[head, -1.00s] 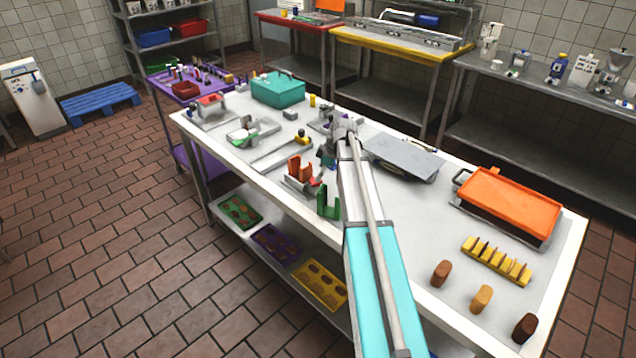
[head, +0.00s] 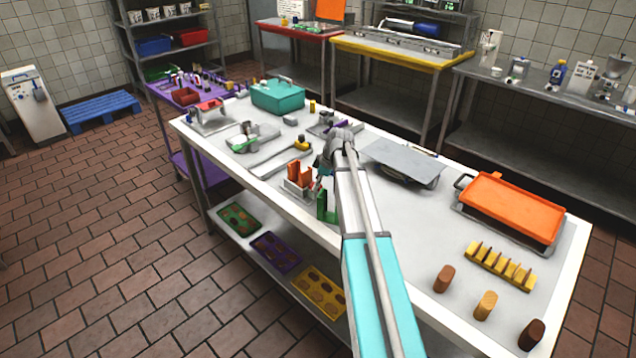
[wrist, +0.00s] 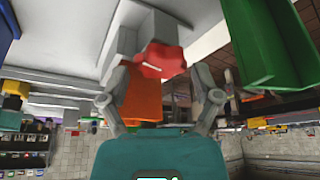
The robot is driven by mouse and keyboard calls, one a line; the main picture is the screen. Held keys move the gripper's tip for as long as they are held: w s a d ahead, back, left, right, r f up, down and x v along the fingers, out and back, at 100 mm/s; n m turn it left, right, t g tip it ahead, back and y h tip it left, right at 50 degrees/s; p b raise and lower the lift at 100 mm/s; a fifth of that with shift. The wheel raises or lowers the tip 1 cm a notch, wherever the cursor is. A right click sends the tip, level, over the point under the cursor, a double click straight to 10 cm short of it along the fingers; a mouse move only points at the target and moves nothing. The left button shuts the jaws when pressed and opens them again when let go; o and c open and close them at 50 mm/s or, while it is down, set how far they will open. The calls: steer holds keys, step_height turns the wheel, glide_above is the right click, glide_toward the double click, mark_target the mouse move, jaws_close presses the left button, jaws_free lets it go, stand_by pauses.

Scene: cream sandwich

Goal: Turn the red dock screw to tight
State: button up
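The red dock screw (wrist: 160,62) shows in the wrist view as a red knob with a pale mark on its face. It sits in front of a grey block, beside an orange upright part (wrist: 142,103). My gripper (wrist: 158,70) is open, with one finger on each side of the knob and apparent gaps between. Whether a fingertip touches it cannot be told. In the head view my gripper (head: 325,166) is low over the front edge of the white table, by the orange dock (head: 300,175), and the knob cannot be made out there.
A green bracket (head: 322,204) stands close to my gripper and also shows in the wrist view (wrist: 270,50). A grey plate (head: 403,160) lies to the right of my arm.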

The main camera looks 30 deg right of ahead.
steer(key=c, duration=0.7)
steer(key=shift+o, duration=0.2)
steer(key=shift+m, duration=0.3)
steer(key=m, duration=0.2)
steer(key=m+t+h, duration=0.1)
steer(key=m, duration=0.1)
steer(key=shift+s+a+h, duration=0.15)
steer(key=shift+h, duration=0.15)
steer(key=m+h, duration=0.1)
steer(key=m, duration=0.2)
steer(key=m+h, duration=0.1)
steer(key=m, duration=0.2)
steer(key=shift+a+t, duration=0.15)
steer(key=shift+t, duration=0.25)
steer(key=m+h, duration=0.2)
steer(key=m, duration=0.3)
steer(key=shift+a, duration=0.15)
steer(key=m+g+h, duration=0.1)
steer(key=m, duration=0.5)
steer(key=shift+w+a+g+h, duration=0.1)
steer(key=shift+w+g+h, duration=0.1)
steer(key=shift+g+h, duration=0.2)
